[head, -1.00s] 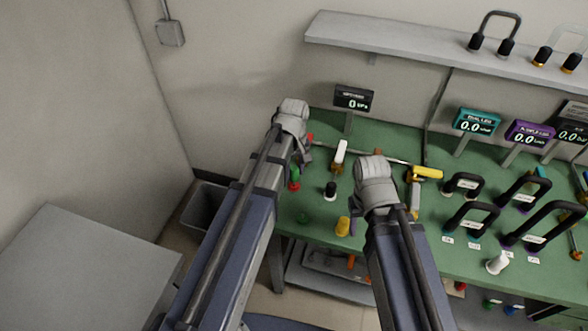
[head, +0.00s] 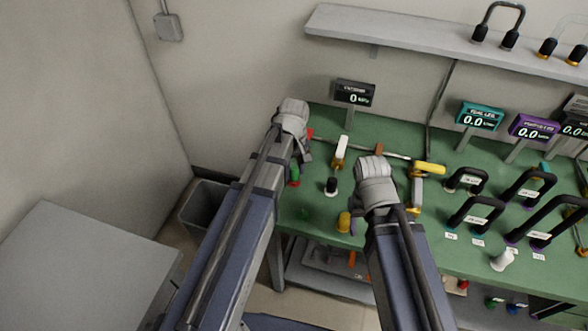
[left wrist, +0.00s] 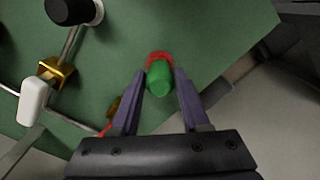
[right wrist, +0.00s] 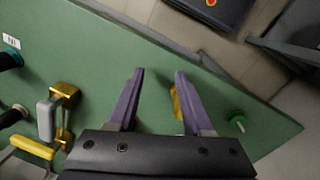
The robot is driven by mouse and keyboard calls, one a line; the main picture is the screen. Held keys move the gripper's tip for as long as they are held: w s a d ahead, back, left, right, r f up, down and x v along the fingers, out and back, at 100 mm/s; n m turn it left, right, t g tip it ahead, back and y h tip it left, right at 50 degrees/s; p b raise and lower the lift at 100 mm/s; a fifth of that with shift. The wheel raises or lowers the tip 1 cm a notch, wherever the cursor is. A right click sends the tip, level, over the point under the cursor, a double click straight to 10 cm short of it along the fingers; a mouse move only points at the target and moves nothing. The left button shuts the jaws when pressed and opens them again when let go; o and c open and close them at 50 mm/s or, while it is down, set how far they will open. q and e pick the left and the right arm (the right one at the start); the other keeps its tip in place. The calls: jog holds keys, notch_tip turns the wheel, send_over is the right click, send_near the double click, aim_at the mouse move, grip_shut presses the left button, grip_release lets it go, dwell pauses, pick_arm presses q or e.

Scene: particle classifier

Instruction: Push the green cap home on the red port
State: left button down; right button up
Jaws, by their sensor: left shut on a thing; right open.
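The green cap (left wrist: 158,77) is between the fingers of my left gripper (left wrist: 159,74), which is shut on it. In the left wrist view the red port (left wrist: 160,56) shows as a red ring at the cap's far end. The cap appears lined up with the ring; I cannot tell how deeply it sits. The head view also shows the green cap (head: 294,172) above the red port (head: 293,184), near the bench's left edge. My right gripper (right wrist: 160,72) is open and empty over the bench. Its fingertips are hidden in the head view.
A yellow piece (right wrist: 175,103) is close by the right gripper's finger. A black-topped white post (head: 331,187) and a white-handled valve (head: 341,151) stand right of the port. A loose green piece (right wrist: 238,121) lies near the bench edge. Black handles (head: 479,216) stand further right.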

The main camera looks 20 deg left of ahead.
aim_at(294, 168)
pick_arm(q)
jog(key=shift+f+b, duration=0.4)
jog(key=shift+f, duration=0.1)
pick_arm(e)
jog(key=shift+f, duration=0.5)
pick_arm(q)
jog(key=shift+c, duration=1.5)
grip_release()
jog(key=shift+r, duration=0.1)
pick_arm(e)
jog(key=shift+r, duration=0.1)
pick_arm(q)
notch_tip(294, 168, up, 8)
jog(key=p, duration=0.8)
pick_arm(e)
notch_tip(294, 168, up, 8)
pick_arm(q)
jog(key=shift+f, duration=0.2)
